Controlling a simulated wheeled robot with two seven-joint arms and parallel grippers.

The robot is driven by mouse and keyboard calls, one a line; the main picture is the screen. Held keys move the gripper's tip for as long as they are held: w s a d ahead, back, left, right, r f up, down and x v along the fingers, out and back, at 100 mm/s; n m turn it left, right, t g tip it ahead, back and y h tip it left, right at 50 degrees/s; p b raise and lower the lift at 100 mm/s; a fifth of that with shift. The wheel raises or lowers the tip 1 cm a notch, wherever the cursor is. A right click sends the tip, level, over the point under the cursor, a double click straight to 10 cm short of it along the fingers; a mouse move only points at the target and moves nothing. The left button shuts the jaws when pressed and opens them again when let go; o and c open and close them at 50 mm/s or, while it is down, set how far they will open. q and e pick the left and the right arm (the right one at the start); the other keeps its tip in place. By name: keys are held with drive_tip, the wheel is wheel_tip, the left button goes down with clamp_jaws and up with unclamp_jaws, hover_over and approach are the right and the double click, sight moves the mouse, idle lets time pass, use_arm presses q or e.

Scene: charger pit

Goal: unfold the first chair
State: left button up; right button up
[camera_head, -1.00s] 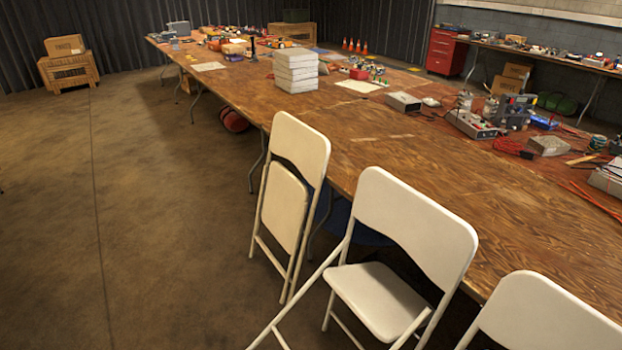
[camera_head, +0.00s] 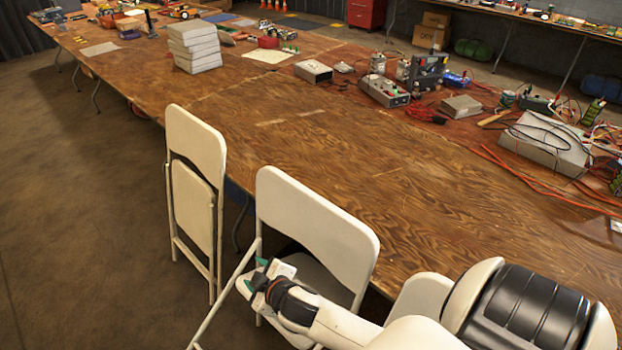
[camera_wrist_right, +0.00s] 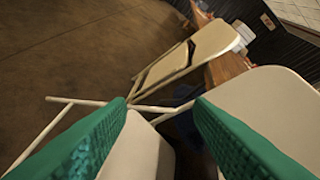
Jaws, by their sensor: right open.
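A white folding chair (camera_head: 197,150) stands folded at the table's left edge, with its seat panel flat against its frame. A second white chair (camera_head: 318,222) stands unfolded to its right, its seat partly hidden by my right arm. My right gripper (camera_head: 256,276) is open and empty, with green finger pads, in front of the second chair's seat and frame. In the right wrist view the fingers (camera_wrist_right: 158,115) are spread, with the second chair's backrest (camera_wrist_right: 262,105) and seat (camera_wrist_right: 138,150) beyond them and the folded chair (camera_wrist_right: 203,48) farther off. My left gripper is out of view.
A long wooden table (camera_head: 300,150) runs beside the chairs, with stacked white boxes (camera_head: 194,46) and electronics on it. A third chair (camera_head: 420,295) is mostly hidden by my right arm. The floor (camera_head: 90,210) left of the chairs is clear.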

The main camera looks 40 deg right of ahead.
drive_tip(key=w+a+r+n+t+y, duration=0.35)
drive_tip(key=r+n, duration=0.25)
drive_tip(key=r, duration=0.3)
drive_tip(key=w+a+r+n+t+y, duration=0.25)
drive_tip(key=w+r+n+y, duration=0.2)
drive_tip(key=r, duration=0.45)
drive_tip(key=n+g+h, duration=0.6)
drive_tip(key=n+g, duration=1.2)
drive_tip(key=n, duration=0.2)
approach(312, 193)
drive_tip(key=f+b, duration=0.6)
drive_tip(key=shift+w+a+f, duration=0.1)
drive_tip(key=shift+a+f, duration=0.1)
drive_tip(key=f+b, duration=0.1)
drive_tip(key=f, duration=0.1)
drive_tip(key=a+f+b, duration=0.1)
drive_tip(key=f, duration=0.2)
drive_tip(key=shift+a+f+b, duration=0.1)
drive_tip(key=shift+f+b, duration=0.25)
drive_tip(key=shift+f, duration=0.1)
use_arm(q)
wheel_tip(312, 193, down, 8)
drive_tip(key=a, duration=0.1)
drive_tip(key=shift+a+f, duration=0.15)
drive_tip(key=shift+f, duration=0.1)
